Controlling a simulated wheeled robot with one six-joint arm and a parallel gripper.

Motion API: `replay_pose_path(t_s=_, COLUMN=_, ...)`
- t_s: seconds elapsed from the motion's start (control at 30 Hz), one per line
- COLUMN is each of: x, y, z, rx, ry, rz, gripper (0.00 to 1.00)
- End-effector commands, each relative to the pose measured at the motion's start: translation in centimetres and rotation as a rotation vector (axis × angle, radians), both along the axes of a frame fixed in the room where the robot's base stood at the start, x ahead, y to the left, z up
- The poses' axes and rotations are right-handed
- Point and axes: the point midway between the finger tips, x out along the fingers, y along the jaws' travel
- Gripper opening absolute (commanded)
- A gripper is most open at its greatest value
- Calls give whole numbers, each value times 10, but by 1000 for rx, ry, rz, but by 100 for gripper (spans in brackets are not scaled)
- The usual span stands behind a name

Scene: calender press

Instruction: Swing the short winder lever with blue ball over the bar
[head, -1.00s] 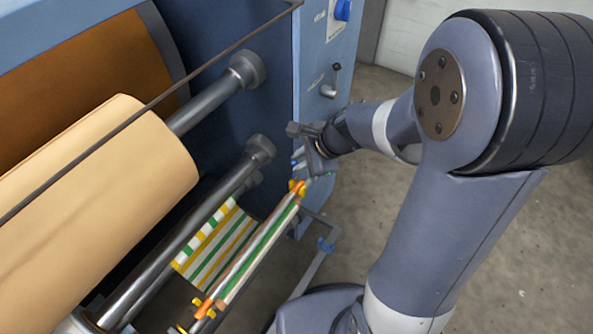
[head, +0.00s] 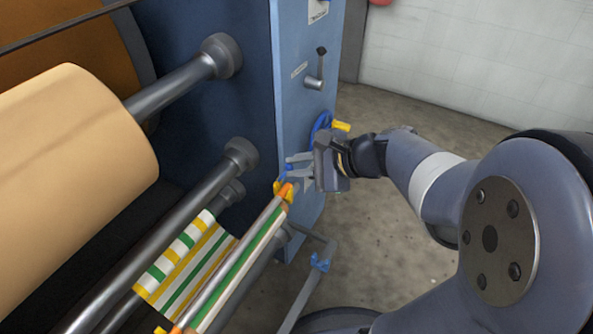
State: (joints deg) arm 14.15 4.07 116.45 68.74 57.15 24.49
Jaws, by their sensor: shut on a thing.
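My gripper (head: 290,169) is at the near face of the blue machine panel. Its two grey fingers point left and are shut on a small blue part (head: 287,171), which looks like the blue ball of the short winder lever. Most of the ball and the lever's arm are hidden by the fingers or too small to make out. Just below the fingers is the orange and yellow end (head: 284,191) of the winder bar (head: 238,262), which carries striped cloth. I cannot tell on which side of the bar the lever lies.
A black-knobbed lever (head: 318,70) is on the panel above. A blue ring with a yellow part (head: 340,126) is behind my gripper. A grey floor frame with a blue fitting (head: 320,262) is below. Steel rollers (head: 175,88) and a tan roll (head: 75,140) fill the left. Floor at right is open.

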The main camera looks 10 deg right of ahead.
Motion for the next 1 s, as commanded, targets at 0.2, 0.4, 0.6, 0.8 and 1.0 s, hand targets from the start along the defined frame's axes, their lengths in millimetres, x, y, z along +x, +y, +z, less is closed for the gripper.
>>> replay_pose_path(t_s=0.2, x=-2, y=-1, z=-2, rx=14, ry=-8, rz=2, gripper=0)
replay_pose_path(t_s=0.4, x=-2, y=-1, z=-2, rx=15, ry=-8, rz=3, gripper=0)
replay_pose_path(t_s=0.6, x=-2, y=-1, z=-2, rx=14, ry=-8, rz=2, gripper=18)
replay_pose_path(t_s=0.8, x=-1, y=-1, z=-2, rx=14, ry=-9, rz=1, gripper=34)
replay_pose_path(t_s=1.0, x=-1, y=-1, z=-1, rx=14, ry=-10, rz=1, gripper=36)
